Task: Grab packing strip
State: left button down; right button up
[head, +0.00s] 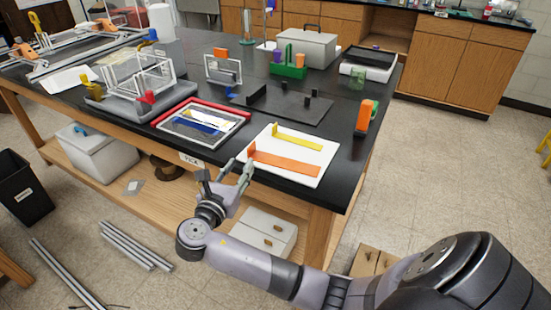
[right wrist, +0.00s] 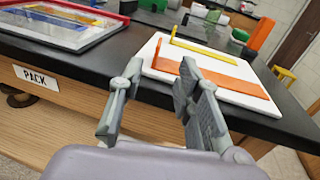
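An orange strip (head: 286,163) with an upright tab at its left end lies on a white board (head: 312,178) near the table's front edge. A yellow strip (head: 298,139) with a similar tab lies behind it on the same board. Both also show in the right wrist view, the orange strip (right wrist: 229,81) nearer than the yellow strip (right wrist: 204,48). I cannot tell which one is the packing strip. My right gripper (head: 237,172) is open and empty, just in front of the table edge by the orange strip's tabbed end. My left gripper is out of view.
A red-edged tray (head: 246,115) with blue, white and yellow strips lies left of the board, above a PACK label (head: 189,159). An orange-and-green item (head: 365,118) stands to the right. Dark plates (head: 284,103) lie behind. The table edge (right wrist: 90,72) is close to my fingers.

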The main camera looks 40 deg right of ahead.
aim_at(248, 151)
jog(key=x, duration=0.3)
jog(key=shift+w+d, duration=0.15)
jog(key=shift+d, duration=0.05)
jog(key=shift+w+d+r, duration=0.15)
jog(key=shift+w+d, duration=0.15)
jog(key=shift+d, duration=0.2)
jog(key=x, duration=0.4)
jog(key=shift+w+d+p, duration=0.1)
jog(key=shift+w+p, duration=0.05)
jog(key=shift+p, duration=0.25)
grip_shut()
